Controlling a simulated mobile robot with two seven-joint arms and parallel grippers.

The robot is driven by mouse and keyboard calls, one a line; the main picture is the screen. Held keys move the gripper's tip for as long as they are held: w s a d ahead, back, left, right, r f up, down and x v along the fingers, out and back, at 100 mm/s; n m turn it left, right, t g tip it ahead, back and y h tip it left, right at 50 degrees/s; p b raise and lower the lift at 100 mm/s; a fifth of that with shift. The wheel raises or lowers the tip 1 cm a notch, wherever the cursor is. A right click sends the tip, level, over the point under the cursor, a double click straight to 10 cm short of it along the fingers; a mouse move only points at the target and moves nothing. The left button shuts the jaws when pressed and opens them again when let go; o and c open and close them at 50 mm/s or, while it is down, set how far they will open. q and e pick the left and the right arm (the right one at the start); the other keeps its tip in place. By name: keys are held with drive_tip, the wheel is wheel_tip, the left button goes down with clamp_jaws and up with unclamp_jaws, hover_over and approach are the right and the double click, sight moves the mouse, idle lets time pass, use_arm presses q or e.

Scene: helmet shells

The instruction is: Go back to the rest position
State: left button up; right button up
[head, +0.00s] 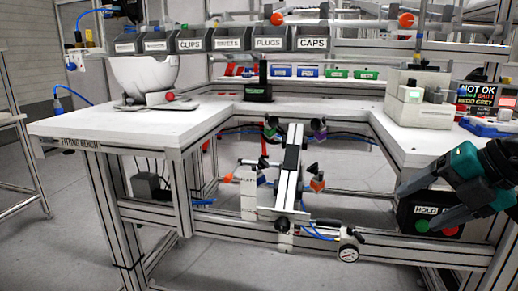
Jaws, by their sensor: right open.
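My right gripper (408,209) comes in from the right edge, with a teal body and dark fingers. Its fingers are apart and nothing is between them. It shows in front of the right bench's front side, over a black box marked HOLD (428,210). I cannot tell how far it is from that box. My left gripper is not in view. A white helmet shell (145,76) sits on a stand on the left part of the white bench (75,125).
Labelled bins (227,42) hang above the bench. A grey-beige device (420,85) and a NOT OK sign (476,97) stand on the right part. A jig with a pressure gauge (348,254) stands in the bench's recess. Floor shows clear at lower left.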

drive_tip(key=s+a+f+m+t, duration=0.1)
drive_tip(key=a+f+m+t, duration=0.1)
drive_tip(key=f+m+t, duration=0.55)
drive_tip(key=s+a+f+m+t, duration=0.1)
drive_tip(key=a+f+m+t, duration=0.2)
drive_tip(key=f+m, duration=0.85)
drive_tip(key=s+a+f+m+g+h, duration=0.1)
drive_tip(key=s+a+f+m+g, duration=0.6)
drive_tip(key=a+f, duration=0.55)
use_arm(q)
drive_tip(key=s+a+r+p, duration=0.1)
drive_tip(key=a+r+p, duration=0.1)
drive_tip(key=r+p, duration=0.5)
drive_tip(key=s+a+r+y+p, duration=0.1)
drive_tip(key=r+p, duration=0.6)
drive_tip(key=p, duration=0.7)
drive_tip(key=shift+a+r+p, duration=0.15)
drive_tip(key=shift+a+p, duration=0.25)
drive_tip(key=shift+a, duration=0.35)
use_arm(e)
drive_tip(key=s+d+r, duration=0.2)
drive_tip(key=r, duration=0.5)
drive_tip(key=s+d+r+t+h, duration=0.1)
drive_tip(key=s+d+r, duration=0.1)
drive_tip(key=r, duration=0.5)
drive_tip(key=shift+d+r+h, duration=0.15)
drive_tip(key=shift+r+h, duration=0.05)
drive_tip(key=shift+h, duration=0.1)
